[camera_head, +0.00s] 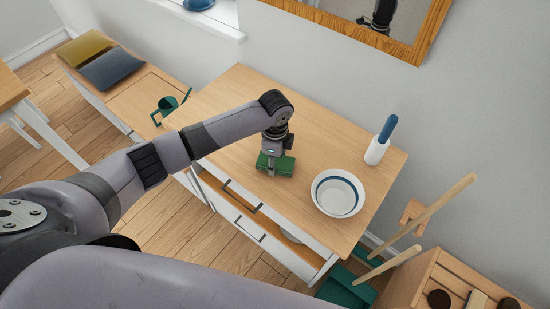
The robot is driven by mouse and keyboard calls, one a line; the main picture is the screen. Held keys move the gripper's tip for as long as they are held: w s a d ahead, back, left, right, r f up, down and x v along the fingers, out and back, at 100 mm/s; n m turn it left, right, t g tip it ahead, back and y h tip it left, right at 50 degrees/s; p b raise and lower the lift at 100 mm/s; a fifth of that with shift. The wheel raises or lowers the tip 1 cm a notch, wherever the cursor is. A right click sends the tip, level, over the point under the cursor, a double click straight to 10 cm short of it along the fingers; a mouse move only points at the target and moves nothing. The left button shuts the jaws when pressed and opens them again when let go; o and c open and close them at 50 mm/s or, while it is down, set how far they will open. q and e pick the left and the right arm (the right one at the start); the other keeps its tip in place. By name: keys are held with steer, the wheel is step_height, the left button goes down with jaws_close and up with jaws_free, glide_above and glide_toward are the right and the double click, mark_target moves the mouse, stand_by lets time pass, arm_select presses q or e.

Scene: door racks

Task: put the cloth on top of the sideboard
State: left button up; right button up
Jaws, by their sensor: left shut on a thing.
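The green folded cloth (284,166) is at the tip of my left gripper (271,166), over the front part of the sideboard's wooden top (230,95). My left gripper points down and is shut on the cloth. I cannot tell whether the cloth touches the top or hangs just above it. The gripper hides part of the cloth. My right gripper is not in view.
A white bowl with a blue band (338,193) stands right of the cloth. A white holder with a blue handle (377,150) stands at the back right. The sideboard's back middle is clear.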

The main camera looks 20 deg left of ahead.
arm_select(q)
steer(key=shift+f, duration=0.2)
steer(key=o, duration=1.1)
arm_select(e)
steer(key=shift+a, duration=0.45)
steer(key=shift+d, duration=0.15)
arm_select(q)
steer(key=shift+r, duration=0.25)
step_height(320, 180, up, 12)
steer(key=b, duration=0.2)
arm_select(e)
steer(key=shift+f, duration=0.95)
arm_select(q)
steer(key=shift+f, duration=0.15)
